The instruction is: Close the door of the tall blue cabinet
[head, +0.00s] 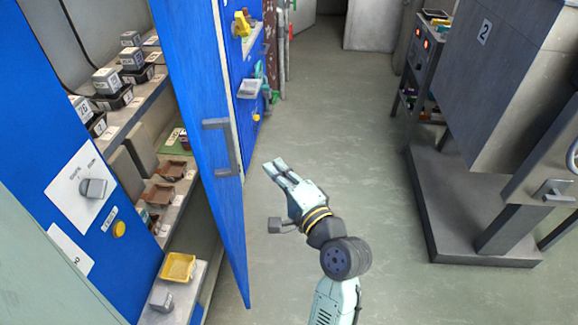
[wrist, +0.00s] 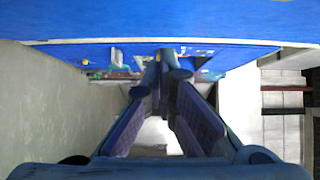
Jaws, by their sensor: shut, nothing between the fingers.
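The tall blue cabinet (head: 115,235) stands at the left of the head view, with its shelves exposed. Its blue door (head: 188,62) stands open, swung out into the room to the right of the shelves. A grey bar handle (head: 223,148) is on the door's visible face. My gripper (head: 275,168) is to the right of the door, near the handle in the picture, and visibly apart from it. Its fingers are together and empty. In the wrist view, the fingers (wrist: 165,62) point toward a wide blue surface across the top, probably the door.
Small boxes and trays, including a yellow tray (head: 178,267), sit on the cabinet shelves. A large grey machine (head: 505,90) on a dark base (head: 440,215) stands at right. The floor (head: 345,125) between is clear.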

